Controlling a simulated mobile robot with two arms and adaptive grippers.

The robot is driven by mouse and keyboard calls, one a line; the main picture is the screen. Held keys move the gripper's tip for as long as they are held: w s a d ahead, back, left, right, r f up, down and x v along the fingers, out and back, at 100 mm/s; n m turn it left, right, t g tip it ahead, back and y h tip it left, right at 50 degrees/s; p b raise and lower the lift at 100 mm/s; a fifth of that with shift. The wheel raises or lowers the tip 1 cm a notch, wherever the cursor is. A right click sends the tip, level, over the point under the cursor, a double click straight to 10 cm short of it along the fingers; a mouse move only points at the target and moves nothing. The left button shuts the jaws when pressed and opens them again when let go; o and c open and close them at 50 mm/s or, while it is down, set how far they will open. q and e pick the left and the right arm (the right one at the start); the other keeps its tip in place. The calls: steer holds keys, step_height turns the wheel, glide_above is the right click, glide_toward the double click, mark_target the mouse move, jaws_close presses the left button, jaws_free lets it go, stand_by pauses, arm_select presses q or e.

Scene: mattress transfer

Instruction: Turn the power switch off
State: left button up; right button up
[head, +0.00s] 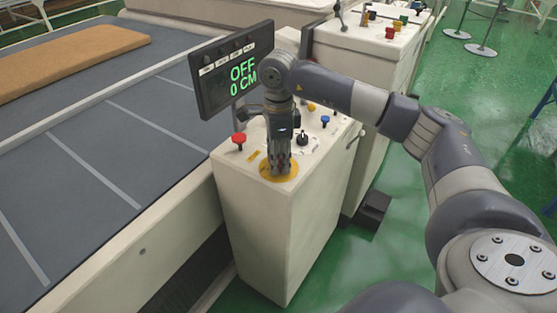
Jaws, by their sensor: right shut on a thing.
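The white control cabinet (268,225) stands in the middle of the head view. My right gripper (279,170) points down onto its top, over a round yellow plate (267,175) at the near edge. It is shut on the power switch there, which is mostly hidden by the fingers. A dark display (233,70) above the cabinet reads "OFF" and "0 CM" in green. My left gripper is not in view.
A red button (239,140), a blue button (325,120) and a black knob (302,138) sit near my gripper. The dark conveyor bed (90,150) carries a tan mattress (70,62). A second panel (365,35) stands behind. Green floor (390,255) lies to the right.

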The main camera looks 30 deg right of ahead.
steer(key=shift+n, duration=0.3)
steer(key=o, duration=1.1)
step_height(320, 180, up, 12)
stand_by(0.5)
